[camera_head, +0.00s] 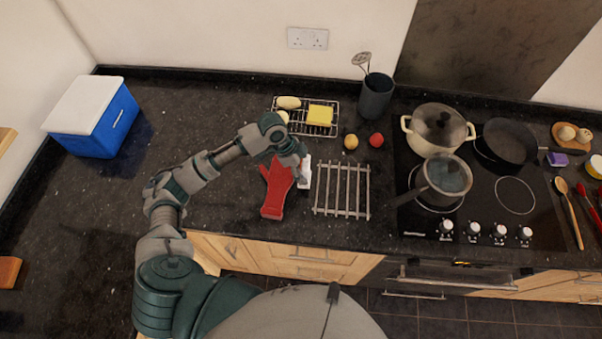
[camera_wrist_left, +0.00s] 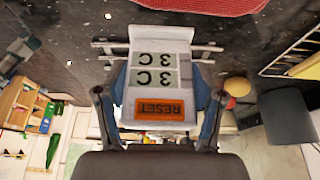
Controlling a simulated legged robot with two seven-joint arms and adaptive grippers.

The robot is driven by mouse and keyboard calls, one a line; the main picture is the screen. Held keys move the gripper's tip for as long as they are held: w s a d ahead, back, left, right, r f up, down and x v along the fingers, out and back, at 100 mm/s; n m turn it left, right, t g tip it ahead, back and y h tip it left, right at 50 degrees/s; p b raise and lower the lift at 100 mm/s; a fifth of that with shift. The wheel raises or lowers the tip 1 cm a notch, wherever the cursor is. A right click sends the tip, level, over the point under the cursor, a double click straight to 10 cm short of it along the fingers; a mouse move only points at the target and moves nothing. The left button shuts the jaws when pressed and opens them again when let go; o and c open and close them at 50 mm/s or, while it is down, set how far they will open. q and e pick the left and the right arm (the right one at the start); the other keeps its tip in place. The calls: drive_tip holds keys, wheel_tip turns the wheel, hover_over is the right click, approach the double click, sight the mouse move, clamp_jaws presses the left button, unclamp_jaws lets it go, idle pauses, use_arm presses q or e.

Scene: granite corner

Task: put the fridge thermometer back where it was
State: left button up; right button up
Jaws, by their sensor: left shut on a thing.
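The fridge thermometer (camera_wrist_left: 158,75) is a white slab with two grey "3C" displays and an orange RESET label, upside down in the left wrist view. My left gripper (camera_wrist_left: 157,110) is shut on it, one dark finger on each side. In the head view the thermometer (camera_head: 305,168) shows as a small white shape, partly hidden behind my left gripper (camera_head: 301,177), between the red oven mitt and the metal trivet. I cannot tell how high it is above the counter. My right gripper is in neither view.
The red oven mitt (camera_head: 276,188) lies left of the barred trivet (camera_head: 343,191). Behind are a wire rack with a sponge (camera_head: 320,114), a lemon (camera_head: 351,142), a red ball (camera_head: 376,140) and a utensil pot (camera_head: 375,97). The hob holds pans (camera_head: 440,178). A blue cooler (camera_head: 98,120) stands left.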

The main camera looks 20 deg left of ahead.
use_arm(q)
wheel_tip(320, 180, down, 3)
drive_tip(key=shift+s+f, duration=0.1)
drive_tip(key=shift+f, duration=0.2)
drive_tip(key=shift+a, duration=0.2)
drive_tip(key=o, duration=0.8)
drive_tip(key=shift+a, duration=0.1)
drive_tip(key=o, duration=0.4)
drive_tip(key=shift+a, duration=0.1)
drive_tip(key=shift+c, duration=0.2)
drive_tip(key=shift+d, duration=0.25)
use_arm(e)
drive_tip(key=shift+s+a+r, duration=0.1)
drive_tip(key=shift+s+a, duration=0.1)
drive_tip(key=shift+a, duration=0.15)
